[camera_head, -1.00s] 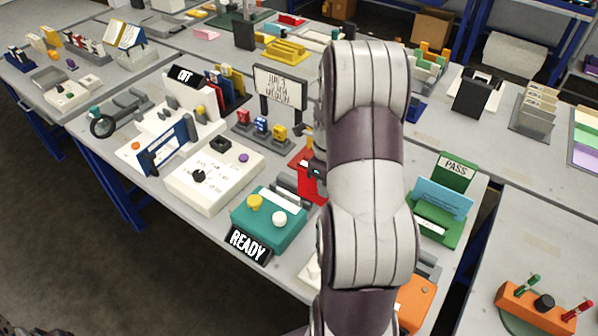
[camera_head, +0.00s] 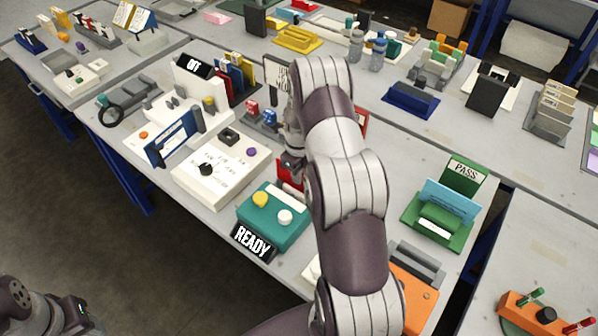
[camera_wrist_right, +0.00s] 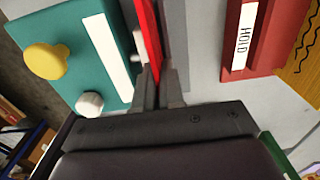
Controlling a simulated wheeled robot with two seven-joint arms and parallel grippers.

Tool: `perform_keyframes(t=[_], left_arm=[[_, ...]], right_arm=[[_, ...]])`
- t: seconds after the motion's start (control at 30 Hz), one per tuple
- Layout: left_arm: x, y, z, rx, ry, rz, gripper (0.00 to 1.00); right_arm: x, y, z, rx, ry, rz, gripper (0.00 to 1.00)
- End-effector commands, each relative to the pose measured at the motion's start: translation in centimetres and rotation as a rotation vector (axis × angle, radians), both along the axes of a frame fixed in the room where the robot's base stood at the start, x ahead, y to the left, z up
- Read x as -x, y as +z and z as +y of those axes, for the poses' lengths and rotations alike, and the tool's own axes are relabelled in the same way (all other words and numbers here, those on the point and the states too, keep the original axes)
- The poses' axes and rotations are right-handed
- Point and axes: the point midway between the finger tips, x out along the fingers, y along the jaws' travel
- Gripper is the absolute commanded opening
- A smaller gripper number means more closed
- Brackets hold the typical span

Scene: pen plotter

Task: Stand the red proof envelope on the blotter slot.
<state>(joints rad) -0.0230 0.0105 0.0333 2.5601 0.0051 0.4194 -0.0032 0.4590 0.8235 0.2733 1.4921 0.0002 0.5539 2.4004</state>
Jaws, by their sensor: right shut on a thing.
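The red proof envelope (camera_head: 289,171) shows as a small red patch behind the teal box, mostly hidden by my right arm. In the right wrist view the envelope (camera_wrist_right: 148,32) is a thin red upright sheet seen nearly edge-on. My right gripper (camera_wrist_right: 157,82) is shut on its near end. A dark grey strip (camera_wrist_right: 174,35) runs close beside the envelope; I cannot tell whether it is the blotter slot or whether they touch. My left arm shows at the lower left, its fingertips out of sight.
The teal box (camera_head: 262,225) with yellow and white knobs stands close to the envelope, behind the READY sign (camera_head: 253,242). A red HOLD block (camera_wrist_right: 256,40) stands across a bare grey gap in the wrist view. A white control box (camera_head: 218,170) lies left.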

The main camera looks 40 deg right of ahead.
Motion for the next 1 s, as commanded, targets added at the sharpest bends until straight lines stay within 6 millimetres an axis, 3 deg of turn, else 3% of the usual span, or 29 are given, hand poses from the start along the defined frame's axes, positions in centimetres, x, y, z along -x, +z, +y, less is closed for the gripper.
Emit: perform_keyframes(t=[0.37, 0.47, 0.73, 0.87, 1.0], left_arm=[[0.0, -0.2, 0.0, 0.0, 0.0, 0.0, 0.43], [0.0, -0.1, 0.0, 0.0, 0.0, 0.0, 0.43], [0.0, -0.1, 0.0, 0.0, 0.0, 0.0, 0.43], [0.0, -0.2, 0.0, 0.0, 0.0, 0.0, 0.43], [0.0, -1.0, 0.0, 0.0, 0.0, 0.0, 0.43]], right_arm=[[0.0, -0.8, 0.0, 0.001, 0.0, -0.001, 0.0], [0.0, -0.7, -0.1, 0.001, 0.0, -0.001, 0.31], [0.0, -0.6, -0.1, 0.001, 0.0, -0.001, 0.34], [-0.1, 0.4, -0.1, 0.002, 0.0, -0.004, 0.34], [-0.2, 3.8, -0.1, 0.004, 0.0, -0.008, 0.34]])
